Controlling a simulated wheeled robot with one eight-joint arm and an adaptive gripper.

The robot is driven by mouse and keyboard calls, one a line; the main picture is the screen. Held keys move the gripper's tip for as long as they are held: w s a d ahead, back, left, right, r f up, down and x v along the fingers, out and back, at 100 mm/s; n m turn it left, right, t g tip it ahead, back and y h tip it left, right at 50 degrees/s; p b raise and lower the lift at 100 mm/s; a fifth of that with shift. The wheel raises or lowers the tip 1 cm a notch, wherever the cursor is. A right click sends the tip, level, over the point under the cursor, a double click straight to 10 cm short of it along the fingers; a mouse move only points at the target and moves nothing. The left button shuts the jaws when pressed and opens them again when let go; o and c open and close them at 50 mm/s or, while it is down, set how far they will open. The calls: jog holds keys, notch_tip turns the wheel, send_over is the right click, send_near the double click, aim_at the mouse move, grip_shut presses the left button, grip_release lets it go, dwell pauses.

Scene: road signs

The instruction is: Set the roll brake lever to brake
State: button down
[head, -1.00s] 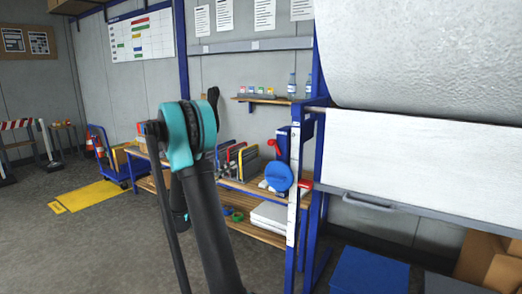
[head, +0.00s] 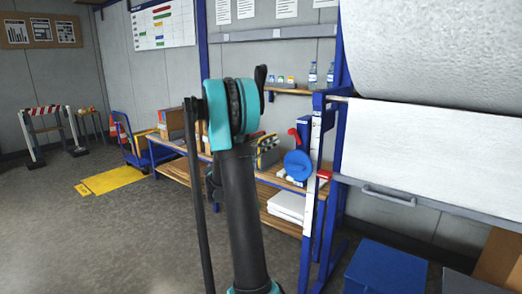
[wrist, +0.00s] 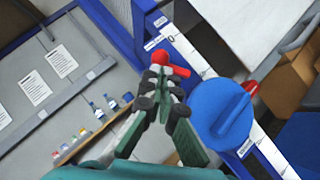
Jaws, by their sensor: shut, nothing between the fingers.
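The roll brake lever is red with a round knob (wrist: 147,63) and shows just beyond my fingertips in the wrist view. It also shows in the head view as a small red lever (head: 294,135) above the blue disc. My gripper (wrist: 160,84) is shut and empty, its tips overlapping the lever's lower edge in the picture; I cannot tell whether they touch it. In the head view my gripper is hidden behind my arm. The blue disc (wrist: 220,112) with a raised grip sits right of my fingers. The large white roll (head: 430,45) is at the upper right.
A blue frame post with a white scale (head: 313,170) stands beside the disc. A red part (head: 325,174) sits on that post. A wooden bench (head: 275,184), a blue box (head: 385,272) and a shelf with bottles (head: 313,77) are near. Open floor (head: 130,230) lies to the left.

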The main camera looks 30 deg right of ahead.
aim_at(289, 132)
jog(key=shift+x, duration=1.95)
jog(key=shift+s+d+r+m+g+y, duration=0.1)
jog(key=shift+r+m+g+y, duration=0.1)
jog(key=shift+m+y, duration=0.3)
jog(key=shift+s+r+m+g+y, duration=0.1)
jog(key=shift+r+m+g+y, duration=0.1)
jog(key=shift+m, duration=0.5)
jog(key=s+m+y, duration=0.1)
jog(key=m, duration=0.1)
jog(key=s+r+m+y, duration=0.1)
jog(key=m+y, duration=0.1)
jog(key=s+d+r+m+y, duration=0.1)
jog(key=m+y, duration=0.1)
jog(key=shift+d+m, duration=0.1)
jog(key=shift+m, duration=0.2)
